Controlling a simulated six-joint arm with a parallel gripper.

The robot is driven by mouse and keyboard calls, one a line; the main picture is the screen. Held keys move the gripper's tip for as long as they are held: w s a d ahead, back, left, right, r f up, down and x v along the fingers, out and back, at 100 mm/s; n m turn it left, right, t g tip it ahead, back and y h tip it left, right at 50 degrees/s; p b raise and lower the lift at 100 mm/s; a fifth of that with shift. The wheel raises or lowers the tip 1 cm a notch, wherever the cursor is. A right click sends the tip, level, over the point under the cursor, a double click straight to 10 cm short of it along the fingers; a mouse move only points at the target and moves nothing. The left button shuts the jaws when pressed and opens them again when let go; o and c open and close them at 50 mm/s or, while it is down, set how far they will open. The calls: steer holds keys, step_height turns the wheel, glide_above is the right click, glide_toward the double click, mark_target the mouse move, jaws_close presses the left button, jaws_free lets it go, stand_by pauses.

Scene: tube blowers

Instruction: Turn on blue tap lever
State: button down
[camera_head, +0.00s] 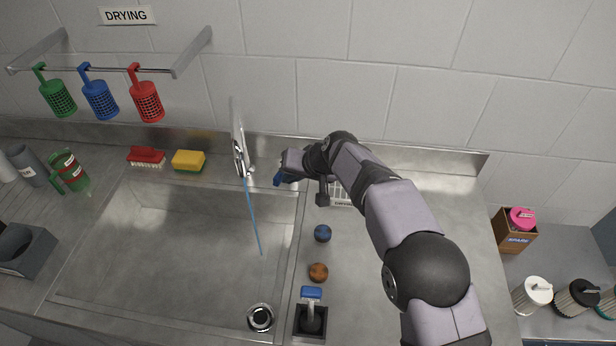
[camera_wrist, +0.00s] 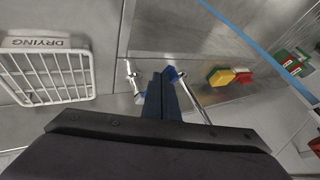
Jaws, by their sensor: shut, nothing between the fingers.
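The metal tap (camera_head: 240,155) stands at the back edge of the sink, and a thin blue stream (camera_head: 253,215) runs from it down into the basin. The stream also crosses the wrist view (camera_wrist: 255,45). My gripper (camera_head: 279,178) is just right of the tap, low at the back. In the wrist view my gripper (camera_wrist: 160,82) is shut and empty, with its dark fingers among chrome tap parts (camera_wrist: 193,98). A bright blue piece (camera_wrist: 171,73), perhaps the lever, shows at the fingertips. I cannot tell whether they touch; the fingers hide part of it.
The sink basin (camera_head: 160,240) is left of my arm. A white wire basket (camera_wrist: 45,75) stands near the gripper. A yellow sponge (camera_head: 188,160) and red brush (camera_head: 146,156) lie behind the basin. A blue ball (camera_head: 322,233) and brown ball (camera_head: 318,272) lie on the right counter.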

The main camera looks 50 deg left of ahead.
steer(key=d+f+b+v, duration=0.1)
steer(key=d+b+v, duration=0.1)
steer(key=b+v, duration=0.4)
steer(key=v, duration=0.5)
steer(key=shift+s+d, duration=0.25)
